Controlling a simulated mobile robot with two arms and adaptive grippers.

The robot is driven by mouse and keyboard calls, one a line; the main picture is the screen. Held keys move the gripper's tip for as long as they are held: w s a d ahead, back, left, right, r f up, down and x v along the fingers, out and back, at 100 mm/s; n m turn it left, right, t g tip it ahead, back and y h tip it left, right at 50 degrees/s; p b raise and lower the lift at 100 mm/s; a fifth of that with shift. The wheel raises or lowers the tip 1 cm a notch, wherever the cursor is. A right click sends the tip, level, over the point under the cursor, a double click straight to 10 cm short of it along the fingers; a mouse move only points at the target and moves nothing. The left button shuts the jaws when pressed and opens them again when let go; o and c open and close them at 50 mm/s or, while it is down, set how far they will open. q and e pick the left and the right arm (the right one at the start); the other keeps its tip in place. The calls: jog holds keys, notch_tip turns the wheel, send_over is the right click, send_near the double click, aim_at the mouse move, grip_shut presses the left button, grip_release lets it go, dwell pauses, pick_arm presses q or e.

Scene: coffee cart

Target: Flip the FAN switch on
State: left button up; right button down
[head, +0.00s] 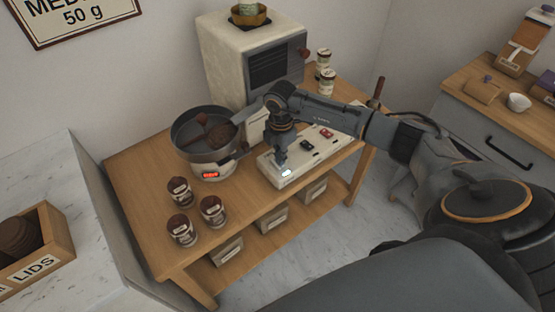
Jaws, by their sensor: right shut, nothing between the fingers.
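A white switch panel (316,158) lies on the wooden table. It carries a red switch (326,132) and a dark switch (306,145). The labels are too small to read, so I cannot tell which switch is FAN. My right gripper (281,161) points down, shut and empty, over the left part of the panel, just behind the lit spot. It hides part of the panel, and I cannot tell whether it touches it. My left gripper is not in view.
A round pan (190,125) on a base with a red display stands left of the panel. A cream machine (232,65) stands behind. Several jars (181,230) stand at the front left. Labelled boxes (273,218) sit on the lower shelf.

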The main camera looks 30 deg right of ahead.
jog(key=shift+r+p, duration=2.05)
jog(key=shift+r, duration=0.85)
